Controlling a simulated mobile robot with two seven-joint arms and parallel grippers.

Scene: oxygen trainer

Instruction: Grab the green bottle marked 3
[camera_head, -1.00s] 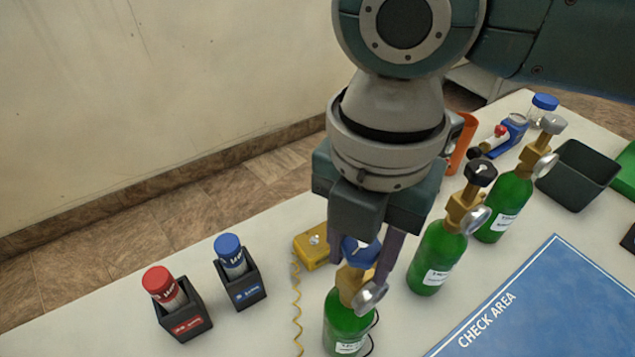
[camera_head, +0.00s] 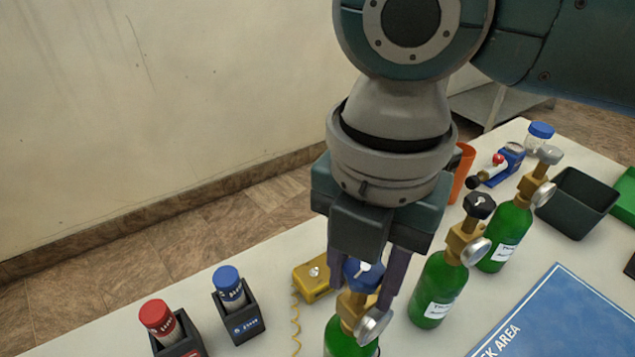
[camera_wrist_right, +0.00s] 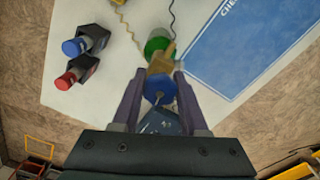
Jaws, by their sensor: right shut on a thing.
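My right gripper (camera_head: 372,290) is shut on the valve of the nearest green bottle (camera_head: 346,343), which has a blue knob (camera_head: 362,272) and a brass valve with a round gauge. The bottle's lower part is cut off by the picture's bottom edge, and its mark cannot be read. In the right wrist view the fingers (camera_wrist_right: 158,95) stand on both sides of the blue knob and brass valve, with the green body (camera_wrist_right: 157,45) beyond. A green bottle with a black knob (camera_head: 438,290) and one with a grey knob (camera_head: 506,238) stand upright to the right; their labels are too small to read.
A red-capped tube (camera_head: 158,318) and a blue-capped tube (camera_head: 228,285) stand in black holders at left. A yellow box (camera_head: 315,281) with a coiled cord sits behind the held bottle. A blue check-area mat (camera_head: 560,315) and a dark bin (camera_head: 577,203) are at right.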

